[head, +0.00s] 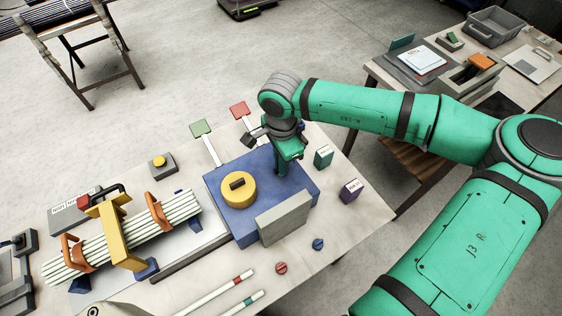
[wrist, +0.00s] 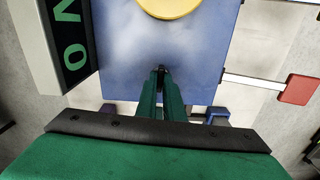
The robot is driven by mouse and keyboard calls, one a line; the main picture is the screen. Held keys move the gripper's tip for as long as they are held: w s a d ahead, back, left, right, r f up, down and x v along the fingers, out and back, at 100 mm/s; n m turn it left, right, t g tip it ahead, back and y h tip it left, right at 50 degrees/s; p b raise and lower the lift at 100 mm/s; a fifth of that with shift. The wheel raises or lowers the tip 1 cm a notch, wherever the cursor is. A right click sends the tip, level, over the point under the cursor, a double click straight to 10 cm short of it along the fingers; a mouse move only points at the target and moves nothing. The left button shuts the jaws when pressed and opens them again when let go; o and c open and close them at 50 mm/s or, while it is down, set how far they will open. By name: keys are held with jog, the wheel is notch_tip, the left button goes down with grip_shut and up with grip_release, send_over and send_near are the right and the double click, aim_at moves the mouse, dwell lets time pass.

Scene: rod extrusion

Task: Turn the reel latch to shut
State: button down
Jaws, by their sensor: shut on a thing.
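A blue box (head: 225,190) on the workbench carries a round yellow disc (head: 238,200) with a dark bar across it. The disc also shows at the top edge of the wrist view (wrist: 170,8). My gripper (head: 281,170) points down over the box, to the right of and behind the disc and apart from it. In the wrist view my green fingers (wrist: 160,78) are close together on a small dark piece (wrist: 161,69) above the blue surface. This piece may be the reel latch, but the fingers hide most of it, so its turn angle cannot be told.
A grey upright panel (head: 284,218) stands at the box's front. Behind are a green flag (head: 201,128) and a red flag (head: 239,108). A green block (head: 323,156) and a purple block (head: 350,189) stand at right. Bundled pale rods (head: 130,235) lie at left.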

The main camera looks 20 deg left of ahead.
jog(key=shift+n, duration=0.5)
jog(key=c, duration=1.9)
grip_release()
jog(key=shift+o, duration=0.2)
jog(key=shift+r, duration=0.1)
